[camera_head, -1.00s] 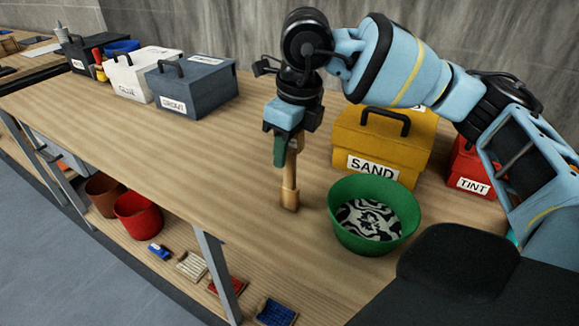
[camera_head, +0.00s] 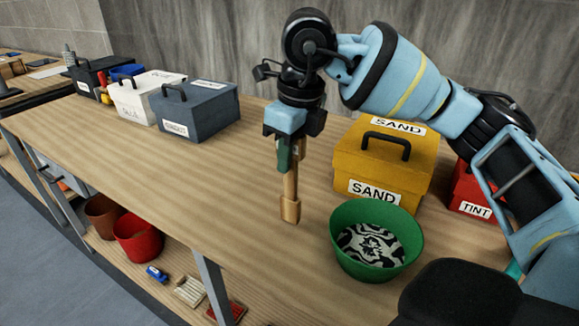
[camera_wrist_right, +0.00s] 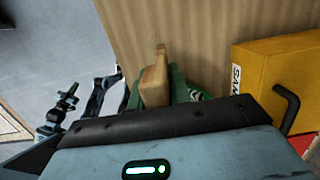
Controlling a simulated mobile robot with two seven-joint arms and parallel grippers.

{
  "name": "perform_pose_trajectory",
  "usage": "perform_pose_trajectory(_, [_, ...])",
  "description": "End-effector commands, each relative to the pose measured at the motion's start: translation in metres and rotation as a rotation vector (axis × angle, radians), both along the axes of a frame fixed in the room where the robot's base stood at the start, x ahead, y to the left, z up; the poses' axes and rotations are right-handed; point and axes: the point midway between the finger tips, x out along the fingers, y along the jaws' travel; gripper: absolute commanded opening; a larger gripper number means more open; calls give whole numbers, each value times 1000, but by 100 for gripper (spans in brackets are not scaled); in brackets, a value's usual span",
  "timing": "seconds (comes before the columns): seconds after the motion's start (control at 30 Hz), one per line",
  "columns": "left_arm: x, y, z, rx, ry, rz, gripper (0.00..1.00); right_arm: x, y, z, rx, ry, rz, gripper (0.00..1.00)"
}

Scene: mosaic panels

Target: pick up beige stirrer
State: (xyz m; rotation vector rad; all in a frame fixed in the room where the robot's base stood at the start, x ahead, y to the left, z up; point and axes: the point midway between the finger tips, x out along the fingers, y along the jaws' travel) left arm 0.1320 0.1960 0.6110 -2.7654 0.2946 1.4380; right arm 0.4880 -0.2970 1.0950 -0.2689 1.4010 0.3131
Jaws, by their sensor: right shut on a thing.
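In the right wrist view the stirrer (camera_wrist_right: 155,80) shows between the green fingers (camera_wrist_right: 180,88).
A green bowl (camera_head: 342,251) with a black-and-white patterned inside stands right of the stirrer. A yellow SAND box (camera_head: 362,166) and a red TINT box (camera_head: 467,190) stand behind. Grey (camera_head: 205,112) and white (camera_head: 135,103) boxes stand far left. The wooden tabletop (camera_head: 150,165) between is clear.

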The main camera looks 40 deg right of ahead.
Motion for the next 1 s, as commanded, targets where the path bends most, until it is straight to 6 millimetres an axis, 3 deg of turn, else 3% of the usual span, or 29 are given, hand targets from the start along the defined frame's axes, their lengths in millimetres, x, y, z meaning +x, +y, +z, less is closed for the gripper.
perform_pose_trajectory(0.6, [-3,0,-7,0,10,-1,0,-119,57,10,-2,-1,6,0])
perform_pose_trajectory(0.8, [-2,0,-6,0,7,0,0,-139,67,13,0,0,3,0])
perform_pose_trajectory(1.0, [-2,0,-5,0,6,0,0,-144,69,13,-1,1,1,0])
